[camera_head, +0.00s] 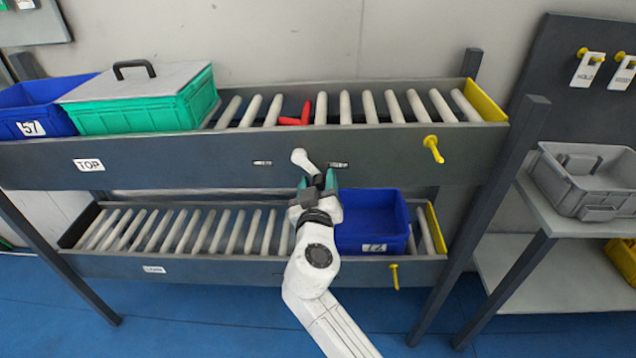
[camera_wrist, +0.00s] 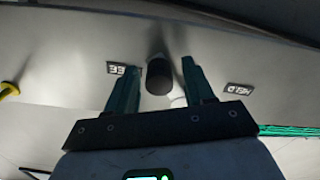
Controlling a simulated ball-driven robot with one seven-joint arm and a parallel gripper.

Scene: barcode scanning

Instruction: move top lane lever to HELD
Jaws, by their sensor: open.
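The top lane lever (camera_head: 303,160) is a pale handle on the front face of the upper rack rail, leaning up and left in the head view. In the wrist view its dark-looking end (camera_wrist: 158,75) lies between the two fingers, with gaps on both sides. The HELD label (camera_wrist: 238,89) is on the right there, and shows left of the lever in the head view (camera_head: 262,163). Another label (camera_head: 338,165) is on the lever's right. My gripper (camera_head: 317,181) is open, just below the lever; contact cannot be told. A red piece (camera_head: 295,118) shows among the upper rollers.
A lidded green crate (camera_head: 140,105) and blue crate 57 (camera_head: 35,108) stand at the upper lane's left. A blue bin (camera_head: 370,222) sits in the lower lane beside my arm. A yellow peg (camera_head: 433,148) juts from the upper rail. A grey crate (camera_head: 585,180) is on the right shelf.

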